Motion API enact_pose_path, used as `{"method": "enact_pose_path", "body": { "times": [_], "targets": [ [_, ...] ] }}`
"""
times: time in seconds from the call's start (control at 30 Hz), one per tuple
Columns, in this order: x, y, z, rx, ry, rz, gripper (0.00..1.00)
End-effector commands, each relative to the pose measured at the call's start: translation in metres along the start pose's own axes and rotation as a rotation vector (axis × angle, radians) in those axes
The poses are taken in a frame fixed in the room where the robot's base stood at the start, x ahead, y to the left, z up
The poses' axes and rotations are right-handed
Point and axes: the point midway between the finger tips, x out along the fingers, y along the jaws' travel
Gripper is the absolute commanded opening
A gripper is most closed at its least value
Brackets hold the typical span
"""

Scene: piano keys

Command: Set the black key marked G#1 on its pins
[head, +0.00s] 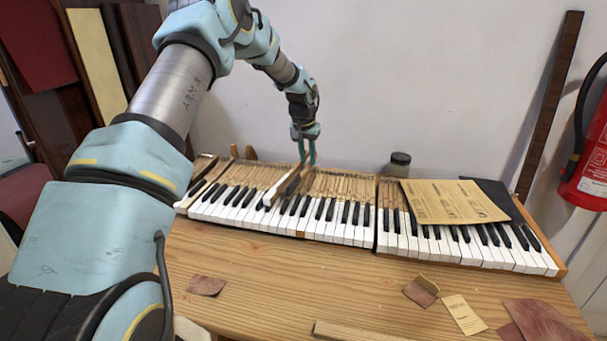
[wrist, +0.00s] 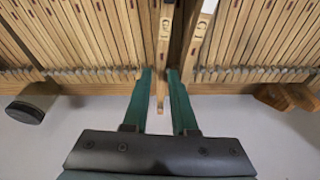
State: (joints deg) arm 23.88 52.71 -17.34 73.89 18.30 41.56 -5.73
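A raised wooden key stick (wrist: 162,60) stands between the two green fingers of my gripper (wrist: 160,73) in the wrist view, with a small mark on it too small to read. Its end reaches past the fingertips toward me. The fingers are close on both sides; whether they press on it is unclear. In the head view my gripper (head: 307,158) points down over the back of the keyboard, above a dark, tilted key (head: 290,183). I cannot confirm which key is G#1. Its pins are hidden.
A pale raised key (head: 277,189) lies left of the dark one; a marked stick (wrist: 200,38) is right of the held-over stick. A small dark jar (head: 399,162) stands behind the keyboard. Brown card (head: 452,201) covers the right keys. Scraps (head: 206,285) lie on the table.

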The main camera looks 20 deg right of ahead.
Motion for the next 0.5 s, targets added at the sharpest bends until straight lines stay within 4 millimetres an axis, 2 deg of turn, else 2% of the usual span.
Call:
{"method": "enact_pose_path", "body": {
  "times": [0.5],
  "targets": [
    [0.009,-0.0002,0.0024,0.0,0.0,0.0,0.26]
  ]
}}
